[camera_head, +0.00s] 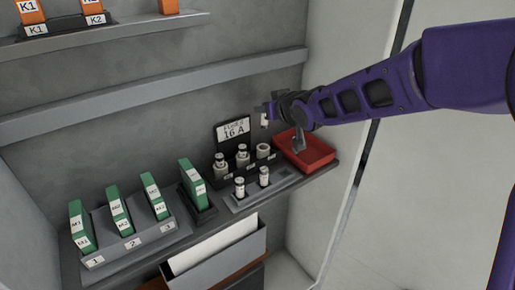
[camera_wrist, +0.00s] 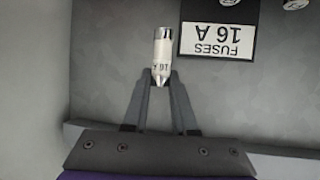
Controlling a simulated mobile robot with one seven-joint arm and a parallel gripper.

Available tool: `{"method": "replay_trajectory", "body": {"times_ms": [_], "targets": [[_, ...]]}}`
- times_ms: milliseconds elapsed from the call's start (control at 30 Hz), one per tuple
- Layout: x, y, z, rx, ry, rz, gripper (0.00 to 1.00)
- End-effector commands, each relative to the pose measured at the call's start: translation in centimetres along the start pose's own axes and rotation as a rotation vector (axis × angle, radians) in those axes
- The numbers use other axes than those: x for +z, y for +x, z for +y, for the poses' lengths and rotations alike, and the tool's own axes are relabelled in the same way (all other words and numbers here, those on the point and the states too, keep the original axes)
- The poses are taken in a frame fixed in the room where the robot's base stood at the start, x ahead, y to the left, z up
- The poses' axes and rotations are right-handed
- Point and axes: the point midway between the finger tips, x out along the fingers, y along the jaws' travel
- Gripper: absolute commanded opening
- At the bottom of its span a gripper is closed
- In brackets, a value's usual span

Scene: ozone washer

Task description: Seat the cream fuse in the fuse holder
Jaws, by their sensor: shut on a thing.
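My gripper (camera_wrist: 161,78) is shut on the cream fuse (camera_wrist: 161,58), a small cylinder with metal caps and printed markings. In the head view the fuse (camera_head: 265,119) hangs roughly upright from my gripper (camera_head: 268,108), in the air above the shelf and right of the sign. The fuse holder is a row of three round sockets below the sign. The left socket (camera_head: 221,170) and middle socket (camera_head: 243,161) have fuses standing in them. The right socket (camera_head: 263,151) looks open and empty. The held fuse is above this socket and apart from it.
A "FUSES 16 A" sign (camera_head: 234,130) stands behind the sockets and shows upside down in the wrist view (camera_wrist: 218,40). A grey rack (camera_head: 285,183) in front holds two fuses. A red tray (camera_head: 318,155) lies right of the sockets. Green modules (camera_head: 118,210) stand left.

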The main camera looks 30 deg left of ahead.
Motion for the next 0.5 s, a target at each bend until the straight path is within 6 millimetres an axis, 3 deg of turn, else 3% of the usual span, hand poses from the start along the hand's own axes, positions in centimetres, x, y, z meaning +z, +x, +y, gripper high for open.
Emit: {"method": "replay_trajectory", "body": {"times_ms": [167,500], "targets": [[0.3,0.1,0.0,0.000,0.000,0.000,0.00],[5.3,2.6,-0.1,-0.001,0.000,-0.001,0.00]]}}
